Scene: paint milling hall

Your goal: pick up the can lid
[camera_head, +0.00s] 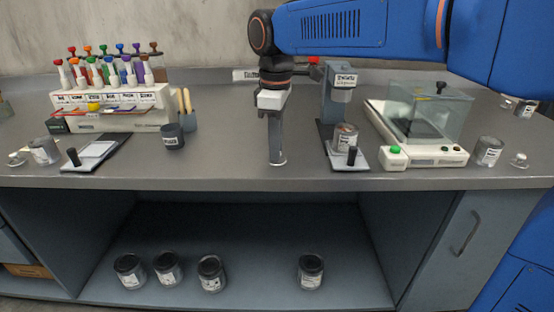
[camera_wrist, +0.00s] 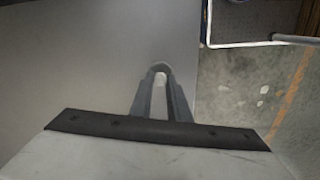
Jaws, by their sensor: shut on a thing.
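My gripper (camera_head: 277,152) points straight down over the front middle of the grey bench. Its fingers are shut on the can lid (camera_head: 278,163), a small grey metal piece at the fingertips, low and close to the bench top. I cannot tell whether the lid touches the bench. In the wrist view my gripper (camera_wrist: 161,78) shows as two dark fingers close together, with a narrow pale strip between them and a rounded grey end at their tips. Most of the lid is hidden by the fingers.
An open can (camera_head: 344,138) stands under a dispenser (camera_head: 342,80) to the right, beside a glass-shielded balance (camera_head: 427,155). A rack of coloured-top bottles (camera_head: 112,98) and a dark cup (camera_head: 172,136) stand left. Several cans sit on the shelf (camera_head: 260,285) below. The bench around my gripper is clear.

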